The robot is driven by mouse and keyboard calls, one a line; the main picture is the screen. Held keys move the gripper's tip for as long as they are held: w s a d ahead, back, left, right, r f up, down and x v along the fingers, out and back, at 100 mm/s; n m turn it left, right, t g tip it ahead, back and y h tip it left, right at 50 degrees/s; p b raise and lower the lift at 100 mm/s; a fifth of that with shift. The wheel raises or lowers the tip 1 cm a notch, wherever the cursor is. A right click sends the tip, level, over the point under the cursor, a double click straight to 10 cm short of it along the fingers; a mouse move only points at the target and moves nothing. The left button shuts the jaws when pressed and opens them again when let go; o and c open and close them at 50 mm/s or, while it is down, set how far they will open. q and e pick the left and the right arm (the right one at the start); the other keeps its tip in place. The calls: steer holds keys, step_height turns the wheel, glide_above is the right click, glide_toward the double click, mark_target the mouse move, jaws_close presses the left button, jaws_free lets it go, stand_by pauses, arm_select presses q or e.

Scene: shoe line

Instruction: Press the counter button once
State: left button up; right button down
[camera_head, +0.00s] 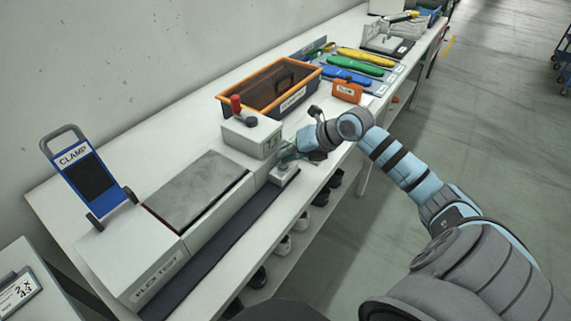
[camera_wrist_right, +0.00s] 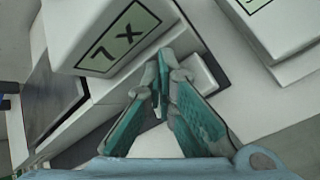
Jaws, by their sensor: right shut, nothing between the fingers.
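My right gripper (camera_head: 281,158) is shut and empty, with its fingers pointing down beside the white box (camera_head: 240,136). It also shows in the right wrist view (camera_wrist_right: 168,58), its teal finger pads meeting near the tips. Just below the fingertips is a small pale block (camera_head: 284,175) at the end of the black strip; it also shows in the wrist view (camera_wrist_right: 199,74), partly hidden by the fingers. I cannot tell whether they touch, or whether this block carries the counter button. My left gripper is not in view.
A grey-topped flex test unit (camera_head: 200,188) and blue clamp stand (camera_head: 88,183) are to the left. An orange-rimmed crate (camera_head: 228,103) and orange box (camera_head: 347,91) stand behind. Shoes sit on a shelf below.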

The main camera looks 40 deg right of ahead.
steer(key=shift+s+f+b, duration=0.1)
steer(key=shift+f+b, duration=0.2)
steer(key=shift+f, duration=0.25)
stand_by(0.5)
steer(key=shift+w+r+p, duration=0.2)
steer(key=shift+r+p, duration=0.15)
steer(key=shift+r, duration=0.25)
steer(key=shift+w+r+p, duration=0.15)
steer(key=shift+r+p, duration=0.2)
steer(key=shift+r, duration=0.2)
steer(key=shift+w+d+f, duration=0.1)
steer(key=shift+w+f, duration=0.1)
step_height(320, 180, up, 5)
steer(key=p, duration=0.4)
steer(key=shift+s, duration=0.1)
steer(key=shift+f, duration=0.1)
